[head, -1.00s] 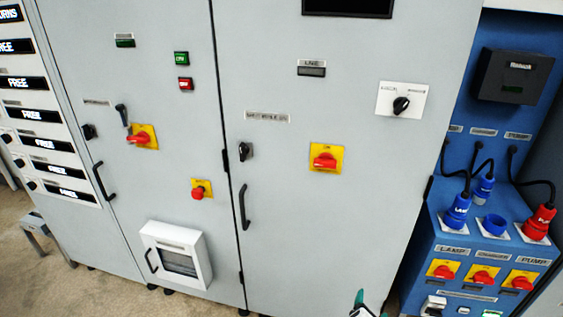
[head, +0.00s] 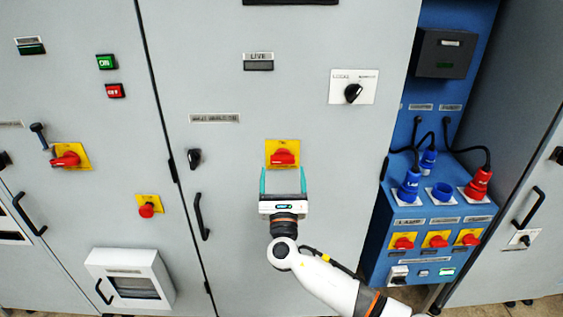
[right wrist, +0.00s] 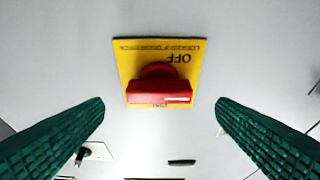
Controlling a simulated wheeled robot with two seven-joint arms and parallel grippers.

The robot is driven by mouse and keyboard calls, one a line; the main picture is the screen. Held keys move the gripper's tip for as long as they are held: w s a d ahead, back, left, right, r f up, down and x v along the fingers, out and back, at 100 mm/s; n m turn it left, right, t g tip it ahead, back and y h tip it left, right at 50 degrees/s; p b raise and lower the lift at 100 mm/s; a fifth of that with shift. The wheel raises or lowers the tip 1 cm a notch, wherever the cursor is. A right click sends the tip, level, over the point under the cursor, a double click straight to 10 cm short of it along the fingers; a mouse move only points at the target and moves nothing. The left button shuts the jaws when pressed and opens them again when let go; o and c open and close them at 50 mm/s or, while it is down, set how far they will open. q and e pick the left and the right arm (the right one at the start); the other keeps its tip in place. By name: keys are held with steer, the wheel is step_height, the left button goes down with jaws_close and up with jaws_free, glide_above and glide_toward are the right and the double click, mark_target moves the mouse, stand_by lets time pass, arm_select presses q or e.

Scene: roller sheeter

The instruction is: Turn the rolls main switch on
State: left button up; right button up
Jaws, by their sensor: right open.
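A red rotary switch (head: 284,157) on a yellow plate (head: 270,147) sits on the grey cabinet door, beside and a little below a small nameplate (head: 214,118) too blurred to read surely. In the right wrist view the red handle (right wrist: 158,93) lies crosswise on its plate (right wrist: 127,60), with OFF printed upside down above it. My right gripper (head: 283,171) is open and empty just below the switch in the head view. Its green fingers show either side of the handle in the wrist view, apart from it. My left gripper is not in view.
A black selector knob (head: 352,93) is up to the right. A black door handle (head: 201,216) and a lock (head: 194,158) are to the left. A blue socket panel (head: 408,258) with plugs and red switches stands at the right. The door around the switch is flat and clear.

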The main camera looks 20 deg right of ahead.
mark_target(283, 161)
steer(key=shift+x, duration=1.75)
